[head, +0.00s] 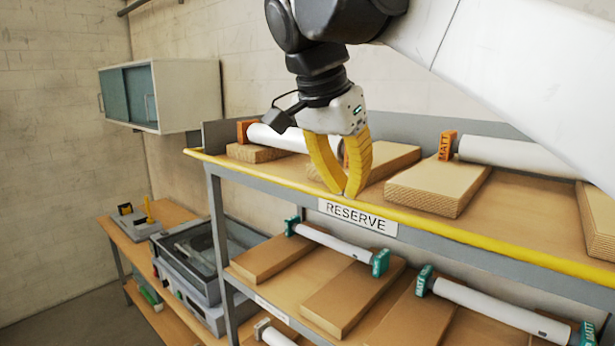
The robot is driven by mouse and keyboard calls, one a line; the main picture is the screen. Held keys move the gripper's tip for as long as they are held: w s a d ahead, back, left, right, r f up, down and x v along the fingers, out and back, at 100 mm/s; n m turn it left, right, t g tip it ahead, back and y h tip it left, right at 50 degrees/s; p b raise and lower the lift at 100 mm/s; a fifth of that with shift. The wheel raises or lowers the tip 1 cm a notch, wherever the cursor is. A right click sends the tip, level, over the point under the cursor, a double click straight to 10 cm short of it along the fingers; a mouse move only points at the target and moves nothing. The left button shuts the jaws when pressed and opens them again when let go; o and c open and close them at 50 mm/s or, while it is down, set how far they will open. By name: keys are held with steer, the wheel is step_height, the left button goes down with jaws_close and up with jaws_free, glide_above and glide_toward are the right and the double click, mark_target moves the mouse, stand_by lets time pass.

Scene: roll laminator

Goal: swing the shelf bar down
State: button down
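The shelf bar (478,241) is a long yellow bar along the front edge of the upper shelf. It is up at shelf-edge height, above the RESERVE label (357,216). My gripper (348,193) points down with its yellow fingers just above or at the bar, near the label. The fingertips come together, with a gap only higher up between the fingers. I see nothing between the tips, and I cannot tell whether they touch the bar.
The upper shelf (522,188) holds white rolls with orange end pieces on wooden blocks, close behind the bar. The lower shelf (297,267) holds rolls with teal ends. A grey machine (197,262) stands on a bench at left. A wall cabinet (160,95) hangs behind.

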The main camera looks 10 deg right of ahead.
steer(key=h+b, duration=0.1)
steer(key=f+t+h, duration=0.1)
steer(key=f+t+b, duration=0.1)
steer(key=shift+s+a+f+h+b, duration=0.2)
steer(key=shift+s+a+h+b, duration=0.05)
steer(key=shift+a+h+b, duration=0.15)
steer(key=shift+f, duration=0.35)
